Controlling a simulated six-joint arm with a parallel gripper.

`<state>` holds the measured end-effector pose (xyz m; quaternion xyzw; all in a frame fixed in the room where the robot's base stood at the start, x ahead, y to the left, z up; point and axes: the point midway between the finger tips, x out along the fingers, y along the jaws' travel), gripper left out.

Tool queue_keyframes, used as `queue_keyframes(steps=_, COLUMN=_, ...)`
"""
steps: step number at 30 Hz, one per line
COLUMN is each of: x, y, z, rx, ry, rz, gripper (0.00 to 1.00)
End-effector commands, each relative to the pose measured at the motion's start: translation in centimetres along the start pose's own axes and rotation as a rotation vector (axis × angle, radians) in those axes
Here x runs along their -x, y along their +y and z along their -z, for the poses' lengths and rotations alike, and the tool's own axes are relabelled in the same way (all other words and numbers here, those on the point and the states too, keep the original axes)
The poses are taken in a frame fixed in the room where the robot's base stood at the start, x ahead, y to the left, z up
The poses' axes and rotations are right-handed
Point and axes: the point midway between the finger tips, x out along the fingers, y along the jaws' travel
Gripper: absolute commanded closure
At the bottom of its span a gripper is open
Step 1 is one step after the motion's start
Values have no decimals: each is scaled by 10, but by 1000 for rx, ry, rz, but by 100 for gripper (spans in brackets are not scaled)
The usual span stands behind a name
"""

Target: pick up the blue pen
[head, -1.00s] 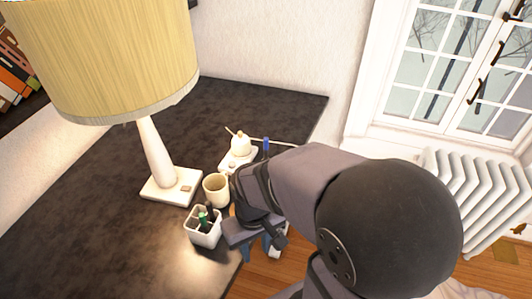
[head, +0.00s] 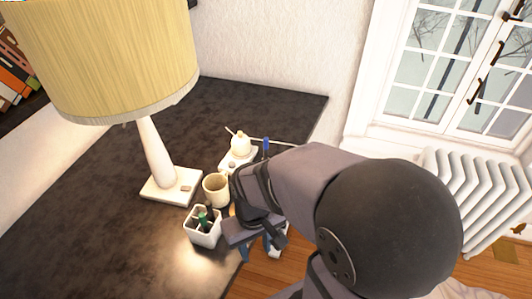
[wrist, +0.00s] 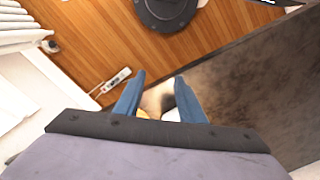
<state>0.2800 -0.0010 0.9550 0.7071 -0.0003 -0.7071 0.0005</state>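A narrow blue upright thing (head: 266,146) shows just behind my arm in the head view, beside the white tray. It may be the blue pen, but its lower part is hidden. A white square holder (head: 202,232) on the dark desk holds green and dark items; no blue pen is clear in it. My gripper (head: 256,248) points down by the desk's front edge, right of the holder. In the wrist view its two blue fingers (wrist: 160,98) stand apart, with no grasped object clear between them. A pale and dark shape shows beyond the fingers.
A beige mug (head: 214,190) stands behind the holder, left of my arm. A lamp base (head: 165,186) stands further left. A white tray (head: 228,165) carries a sugar pot (head: 241,144). A power strip (wrist: 116,80) lies on the wooden floor. The desk's back is clear.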

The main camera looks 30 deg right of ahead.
Motion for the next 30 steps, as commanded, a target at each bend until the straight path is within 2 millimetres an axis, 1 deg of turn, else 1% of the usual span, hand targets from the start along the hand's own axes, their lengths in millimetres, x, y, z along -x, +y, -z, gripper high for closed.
queue_keyframes(steps=3, x=1, y=6, z=-1, rx=-28, ry=-7, rz=0, gripper=64)
queue_keyframes(steps=5, x=-4, y=11, z=-6, rx=-51, ry=-38, rz=1, gripper=64)
queue_keyframes(steps=8, x=-16, y=18, z=-20, rx=-90, ry=-111, rz=5, gripper=64)
queue_keyframes(steps=10, x=-27, y=23, z=-32, rx=-122, ry=-178, rz=11, gripper=64)
queue_keyframes(steps=11, x=-30, y=26, z=-34, rx=-137, ry=-200, rz=14, gripper=64)
queue_keyframes(steps=14, x=-42, y=38, z=-22, rx=-186, ry=-244, rz=23, gripper=64)
queue_keyframes(steps=17, x=-53, y=55, z=9, rx=-236, ry=-247, rz=31, gripper=64)
queue_keyframes(steps=18, x=-58, y=63, z=25, rx=-255, ry=-240, rz=33, gripper=64)
queue_keyframes(steps=20, x=-65, y=76, z=50, rx=-282, ry=-226, rz=35, gripper=64)
queue_keyframes(steps=21, x=-69, y=85, z=66, rx=-299, ry=-215, rz=36, gripper=64)
queue_keyframes(steps=23, x=-75, y=99, z=90, rx=-318, ry=-197, rz=38, gripper=64)
queue_keyframes(steps=24, x=-78, y=108, z=106, rx=-327, ry=-182, rz=38, gripper=64)
queue_keyframes(steps=29, x=-83, y=142, z=169, rx=-337, ry=-114, rz=36, gripper=64)
queue_keyframes(steps=30, x=-82, y=150, z=185, rx=-332, ry=-92, rz=35, gripper=64)
